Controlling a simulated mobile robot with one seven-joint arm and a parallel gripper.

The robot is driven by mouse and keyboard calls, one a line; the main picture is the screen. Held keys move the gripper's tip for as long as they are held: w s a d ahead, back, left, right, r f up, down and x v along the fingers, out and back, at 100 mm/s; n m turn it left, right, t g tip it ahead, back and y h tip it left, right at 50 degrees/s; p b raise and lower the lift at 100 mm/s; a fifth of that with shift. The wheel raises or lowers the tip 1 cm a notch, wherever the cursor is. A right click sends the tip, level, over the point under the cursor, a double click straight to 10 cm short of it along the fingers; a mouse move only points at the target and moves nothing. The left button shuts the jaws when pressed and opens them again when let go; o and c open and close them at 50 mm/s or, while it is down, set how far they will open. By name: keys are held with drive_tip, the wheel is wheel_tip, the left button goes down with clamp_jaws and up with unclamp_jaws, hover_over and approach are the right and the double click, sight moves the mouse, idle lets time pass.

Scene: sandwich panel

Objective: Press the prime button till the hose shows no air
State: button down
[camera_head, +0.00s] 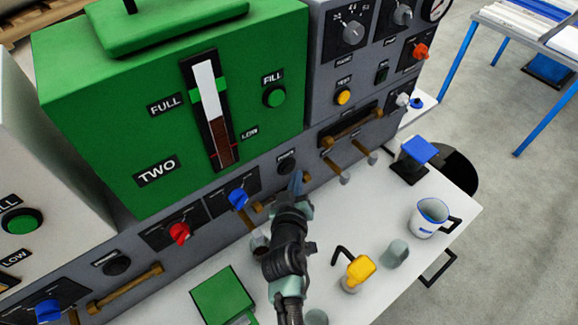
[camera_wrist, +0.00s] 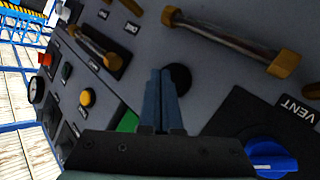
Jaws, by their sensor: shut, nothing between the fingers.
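My gripper (camera_head: 296,182) is shut and empty, its fingers pointing at the grey panel below the green tank marked TWO (camera_head: 110,120). A dark round button (camera_head: 286,166) sits on the panel just beyond the fingertips; its label is too small to read. In the wrist view, my fingertips (camera_wrist: 161,74) overlap the left edge of the dark button (camera_wrist: 180,76). I cannot tell whether they touch it. A short hose (camera_wrist: 228,44) with brass ends runs beside the button. It looks grey and shiny; I cannot make out air in it. In the head view my gripper partly hides it.
A blue knob (camera_head: 238,198) marked VENT in the wrist view and a red knob (camera_head: 180,232) are left of my gripper. A yellow-topped bottle (camera_head: 358,272), a grey cup (camera_head: 395,254) and a white mug (camera_head: 430,218) stand on the white table (camera_head: 455,215).

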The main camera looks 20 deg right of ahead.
drive_tip(key=shift+s, duration=0.1)
drive_tip(key=s, duration=0.1)
drive_tip(key=s+d+p, duration=0.1)
drive_tip(key=s, duration=0.1)
drive_tip(key=s+p, duration=0.1)
drive_tip(key=shift+s+d, duration=0.25)
drive_tip(key=shift+d, duration=0.15)
idle(1.4)
